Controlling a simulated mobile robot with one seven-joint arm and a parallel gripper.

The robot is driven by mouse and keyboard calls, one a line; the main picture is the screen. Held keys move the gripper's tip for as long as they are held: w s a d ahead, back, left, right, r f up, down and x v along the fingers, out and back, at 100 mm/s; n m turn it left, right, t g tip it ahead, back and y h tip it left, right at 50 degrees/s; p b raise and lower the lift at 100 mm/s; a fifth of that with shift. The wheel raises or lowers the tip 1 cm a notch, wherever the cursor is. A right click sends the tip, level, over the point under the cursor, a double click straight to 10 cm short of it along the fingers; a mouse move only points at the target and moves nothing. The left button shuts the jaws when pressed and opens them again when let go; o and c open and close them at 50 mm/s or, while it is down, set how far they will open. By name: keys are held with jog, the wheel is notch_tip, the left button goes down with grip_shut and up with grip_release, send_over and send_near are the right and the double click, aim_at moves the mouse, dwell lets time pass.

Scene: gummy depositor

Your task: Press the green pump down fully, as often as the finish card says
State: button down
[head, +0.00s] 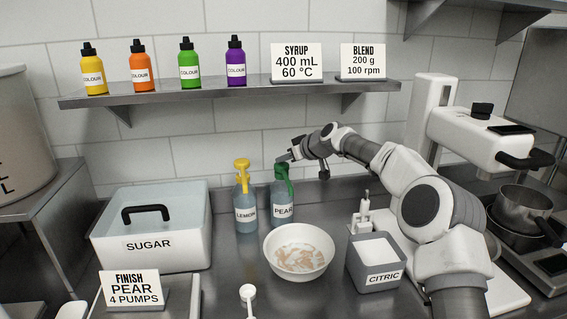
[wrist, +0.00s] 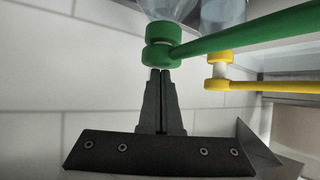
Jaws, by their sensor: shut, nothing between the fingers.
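The finish card (head: 133,291) at the front left reads "PEAR 4 PUMPS". The blue-grey PEAR bottle (head: 283,210) stands upright behind the white bowl, with the green pump (head: 283,173) on top. My gripper (head: 282,158) is at the top of the green pump. In the wrist view, the shut, empty fingertips (wrist: 160,73) meet the end of the green pump head (wrist: 162,43), in contact or very close; I cannot tell which. The green spout reaches right in that view. How far the pump is pressed is unclear.
The LEMON bottle (head: 245,211) with its yellow pump (head: 241,172) stands just left of PEAR. The white bowl (head: 299,271) is in front, the CITRIC tub (head: 376,282) right of it, the SUGAR bin (head: 150,258) left. A shelf (head: 230,95) with colour bottles hangs above.

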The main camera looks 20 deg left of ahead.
jog(key=shift+f, duration=0.3)
jog(key=shift+r+p, duration=1.25)
jog(key=shift+r, duration=0.8)
jog(key=shift+d+r, duration=0.1)
